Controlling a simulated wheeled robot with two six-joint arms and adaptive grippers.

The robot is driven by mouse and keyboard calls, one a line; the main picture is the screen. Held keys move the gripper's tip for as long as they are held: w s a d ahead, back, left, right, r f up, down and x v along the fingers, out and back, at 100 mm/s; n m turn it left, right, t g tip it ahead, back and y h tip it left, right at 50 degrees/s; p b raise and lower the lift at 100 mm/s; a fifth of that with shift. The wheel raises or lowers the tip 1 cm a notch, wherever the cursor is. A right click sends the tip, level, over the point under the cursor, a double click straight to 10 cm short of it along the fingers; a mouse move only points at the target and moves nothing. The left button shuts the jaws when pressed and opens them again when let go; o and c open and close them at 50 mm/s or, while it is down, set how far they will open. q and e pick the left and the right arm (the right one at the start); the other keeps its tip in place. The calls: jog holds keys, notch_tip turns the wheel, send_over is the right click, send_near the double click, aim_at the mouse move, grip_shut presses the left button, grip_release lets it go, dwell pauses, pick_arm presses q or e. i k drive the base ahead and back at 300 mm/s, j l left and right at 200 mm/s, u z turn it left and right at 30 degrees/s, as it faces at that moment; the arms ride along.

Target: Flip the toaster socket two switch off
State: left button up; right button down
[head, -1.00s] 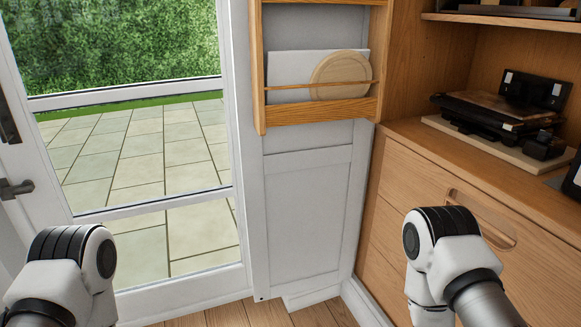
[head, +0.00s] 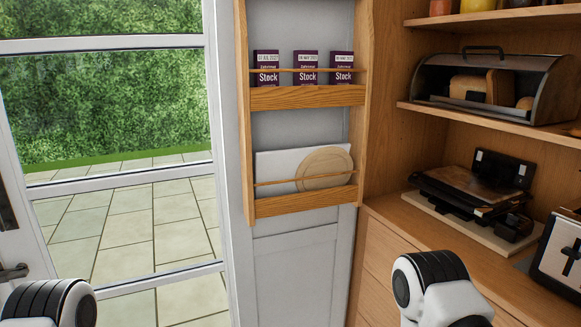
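The toaster (head: 562,255), silver and black, is cut off by the right edge of the head view. It stands on the wooden counter. A black wall plate (head: 504,172) with two small white patches is on the cupboard's back wall, left of the toaster. It looks like a double socket, but I cannot make out its switches or their positions. Its lower part is hidden behind a dark flat appliance (head: 465,192). Only upper parts of my two arms show at the bottom; both grippers are outside the view.
A bread bin (head: 495,90) stands on the shelf above the counter. A door rack (head: 310,205) holds a round board, with several purple stock boxes above it. The rack's door stands left of the cupboard. A glazed door is at the left.

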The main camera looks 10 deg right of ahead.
aim_at(523, 168)
jog(key=i+z, duration=0.3)
jog(key=z, duration=0.2)
jog(key=i+j+z, duration=0.1)
jog(key=i+z, duration=0.2)
jog(key=z, duration=0.2)
jog(key=i+j+z, duration=0.2)
jog(key=z, duration=0.25)
jog(key=i+j+z, duration=0.3)
jog(key=z, duration=0.2)
